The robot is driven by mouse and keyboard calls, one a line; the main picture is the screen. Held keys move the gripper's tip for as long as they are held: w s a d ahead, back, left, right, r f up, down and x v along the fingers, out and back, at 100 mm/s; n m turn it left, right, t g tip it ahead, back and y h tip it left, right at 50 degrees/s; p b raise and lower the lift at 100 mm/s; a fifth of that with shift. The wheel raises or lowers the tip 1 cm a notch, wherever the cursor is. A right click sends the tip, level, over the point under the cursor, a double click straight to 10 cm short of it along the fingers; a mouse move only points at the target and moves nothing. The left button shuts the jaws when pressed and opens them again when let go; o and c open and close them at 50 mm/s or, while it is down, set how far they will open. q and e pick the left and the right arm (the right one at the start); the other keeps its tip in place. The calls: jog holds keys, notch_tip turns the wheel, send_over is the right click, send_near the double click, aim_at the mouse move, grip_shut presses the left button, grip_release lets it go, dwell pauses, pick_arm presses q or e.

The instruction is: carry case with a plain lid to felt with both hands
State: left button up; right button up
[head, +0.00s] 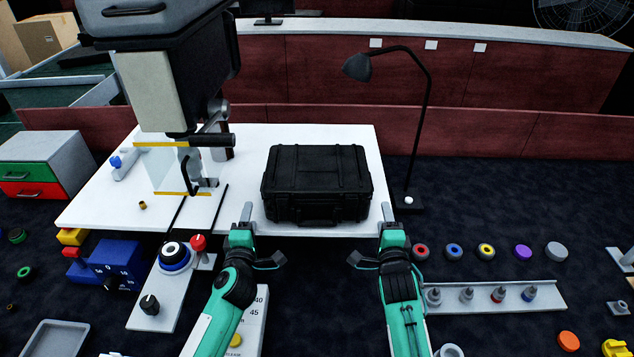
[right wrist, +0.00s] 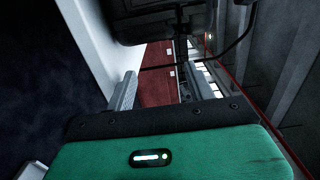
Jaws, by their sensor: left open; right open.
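A closed black case (head: 316,183) with a ribbed lid and a front handle sits upright near the front edge of the white table. My left gripper (head: 246,212) is open and empty, just left of the case's front corner. My right gripper (head: 387,212) is open and empty, just right of the opposite front corner. Both appear apart from the case. In the right wrist view the fingers (right wrist: 160,88) are spread, with the dark case (right wrist: 150,24) beyond them at the top. I cannot pick out the felt with certainty; a dark green surface (head: 48,94) shows at far left.
The white table (head: 262,140) carries a large machine (head: 165,95) on its left. A black lamp (head: 358,67) stands right of the table. A maroon wall (head: 300,75) runs behind.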

aim_at(262, 206)
pick_arm(q)
jog(key=w, duration=0.5)
jog(key=shift+w, duration=0.35)
pick_arm(e)
jog(key=w, duration=0.5)
jog(key=shift+w, duration=0.35)
pick_arm(q)
jog(key=shift+d+f, duration=0.1)
jog(key=shift+d, duration=0.5)
pick_arm(e)
jog(key=shift+a, duration=0.55)
pick_arm(q)
jog(key=shift+s+d, duration=0.15)
jog(key=shift+s, duration=0.05)
pick_arm(e)
jog(key=shift+s+a, duration=0.2)
pick_arm(q)
jog(key=shift+w, duration=0.1)
pick_arm(e)
jog(key=shift+w, duration=0.1)
pick_arm(q)
jog(key=shift+d, duration=0.5)
pick_arm(e)
jog(key=shift+a, duration=0.5)
